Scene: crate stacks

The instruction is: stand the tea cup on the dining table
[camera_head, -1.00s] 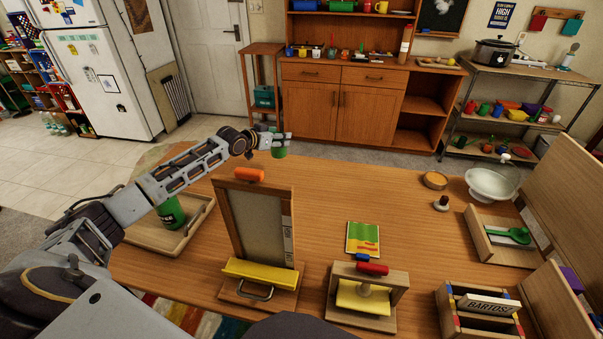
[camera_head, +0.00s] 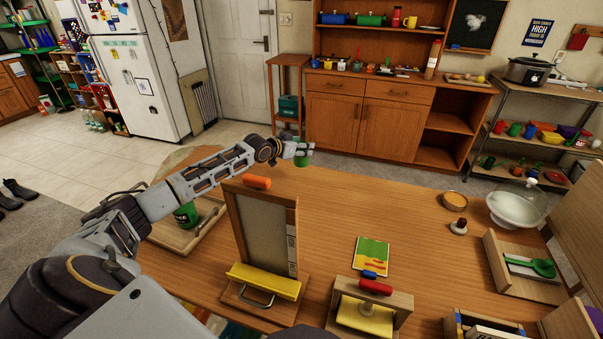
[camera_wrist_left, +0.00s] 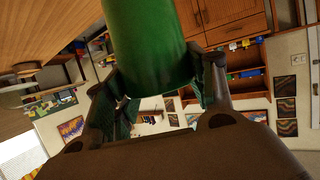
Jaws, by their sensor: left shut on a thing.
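A green tea cup (camera_head: 303,160) is held by my left gripper (camera_head: 301,149) at the far edge of the wooden dining table (camera_head: 330,205). In the left wrist view the green cup (camera_wrist_left: 150,45) sits between the two fingers of my left gripper (camera_wrist_left: 160,90), which is shut on it. The table top (camera_wrist_left: 45,30) shows at the upper left there. I cannot tell whether the cup's base touches the table or hangs above it. My right gripper is not in view.
A wooden tray (camera_head: 207,233) with a green container (camera_head: 185,216) stands below my left arm. A framed board (camera_head: 262,235) with an orange handle stands nearby. A white bowl (camera_head: 517,210) and small round items are at the right. The far middle of the table is clear.

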